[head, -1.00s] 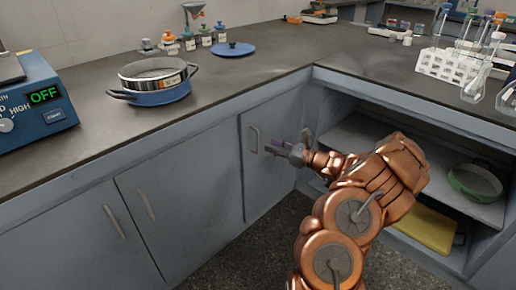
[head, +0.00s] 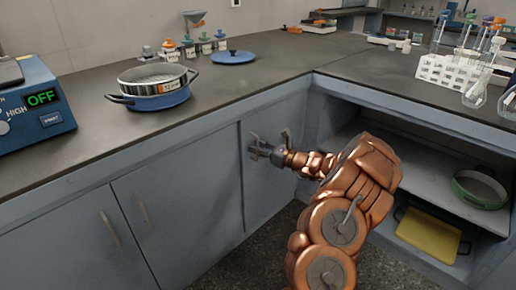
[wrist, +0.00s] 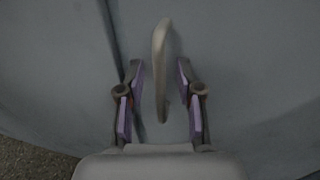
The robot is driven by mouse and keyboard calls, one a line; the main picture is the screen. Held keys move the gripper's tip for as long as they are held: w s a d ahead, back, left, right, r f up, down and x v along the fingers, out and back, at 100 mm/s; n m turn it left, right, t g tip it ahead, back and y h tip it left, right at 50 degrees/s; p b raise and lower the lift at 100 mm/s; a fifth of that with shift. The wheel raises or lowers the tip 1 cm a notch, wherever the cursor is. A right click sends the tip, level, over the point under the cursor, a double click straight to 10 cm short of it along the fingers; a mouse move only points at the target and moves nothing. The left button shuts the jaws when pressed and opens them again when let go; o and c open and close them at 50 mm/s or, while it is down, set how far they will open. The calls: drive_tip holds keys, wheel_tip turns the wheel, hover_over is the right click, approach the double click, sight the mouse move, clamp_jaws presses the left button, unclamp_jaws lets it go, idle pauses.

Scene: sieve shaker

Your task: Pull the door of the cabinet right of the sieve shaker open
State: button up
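A blue device (head: 35,110) with a green OFF display stands on the counter at the far left, apparently the sieve shaker. A grey cabinet door (head: 264,195) is shut, right of it near the inner corner. Its curved upright handle (wrist: 160,65) shows in the wrist view; in the head view my gripper largely hides it. My gripper (head: 268,138) is at the door front. In the wrist view my gripper (wrist: 158,98) is open, its purple-padded fingers on either side of the handle's lower part, with a visible gap on each side.
Two other shut doors (head: 75,240) with handles lie to the left. On the right is an open cabinet with a shelf (head: 430,165), a green-rimmed sieve (head: 480,190) and a yellow tray (head: 428,236). A blue pot (head: 155,95) stands on the counter (head: 230,85).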

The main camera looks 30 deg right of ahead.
drive_tip(key=shift+c, duration=0.3)
clamp_jaws()
drive_tip(key=shift+s, duration=0.1)
